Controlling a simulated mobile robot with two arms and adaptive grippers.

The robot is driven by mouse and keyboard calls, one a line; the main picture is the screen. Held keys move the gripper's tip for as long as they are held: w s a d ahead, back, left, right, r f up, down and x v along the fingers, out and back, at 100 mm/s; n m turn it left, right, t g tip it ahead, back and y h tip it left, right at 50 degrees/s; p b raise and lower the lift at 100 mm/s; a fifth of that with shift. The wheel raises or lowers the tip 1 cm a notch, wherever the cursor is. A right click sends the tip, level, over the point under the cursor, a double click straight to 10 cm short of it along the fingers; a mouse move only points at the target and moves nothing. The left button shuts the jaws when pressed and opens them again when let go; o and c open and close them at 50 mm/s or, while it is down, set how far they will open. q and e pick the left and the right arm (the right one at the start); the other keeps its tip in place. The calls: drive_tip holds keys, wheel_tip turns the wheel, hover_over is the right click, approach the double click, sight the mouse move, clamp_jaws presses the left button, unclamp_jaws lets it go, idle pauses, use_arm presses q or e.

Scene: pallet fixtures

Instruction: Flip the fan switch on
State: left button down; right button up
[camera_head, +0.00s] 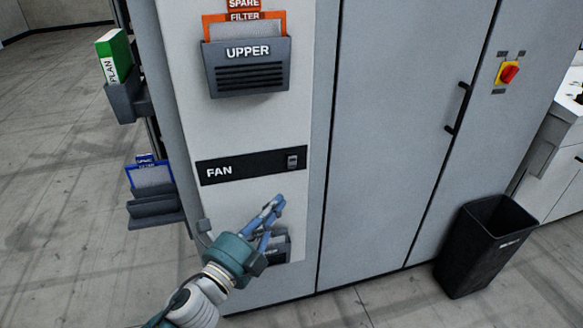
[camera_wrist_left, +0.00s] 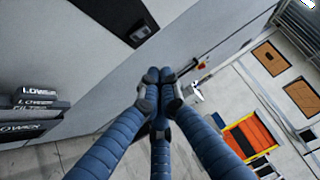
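The fan switch (camera_head: 292,160) is a small dark rocker with a light part, at the right end of a black panel marked FAN (camera_head: 245,168) on the grey cabinet. It also shows in the left wrist view (camera_wrist_left: 141,34), at the end of the black panel. I cannot tell its position. My left gripper (camera_head: 277,203) is below the switch and apart from it in the head view, pointing up and right. In the left wrist view its blue fingers (camera_wrist_left: 160,76) meet at the tips with nothing seen between them. My right gripper is not in view.
A grey UPPER holder (camera_head: 248,70) with an orange spare filter sits above the panel. A LOWER holder (camera_wrist_left: 28,130) is below, partly hidden by my left gripper in the head view. A red-yellow rotary switch (camera_head: 509,73), door handle (camera_head: 458,108) and black bin (camera_head: 483,245) are right.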

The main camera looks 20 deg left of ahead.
use_arm(q)
drive_tip(key=p, duration=0.3)
approach(292, 168)
drive_tip(key=w+d+r, duration=0.3)
drive_tip(key=d+r, duration=0.1)
drive_tip(key=d, duration=0.1)
drive_tip(key=shift+w+a+r+p, duration=0.1)
drive_tip(key=shift+w+a+p, duration=0.2)
drive_tip(key=shift+w+a, duration=0.3)
drive_tip(key=shift+w+a+p, duration=0.3)
drive_tip(key=shift+w+a, duration=0.05)
drive_tip(key=shift+w, duration=0.45)
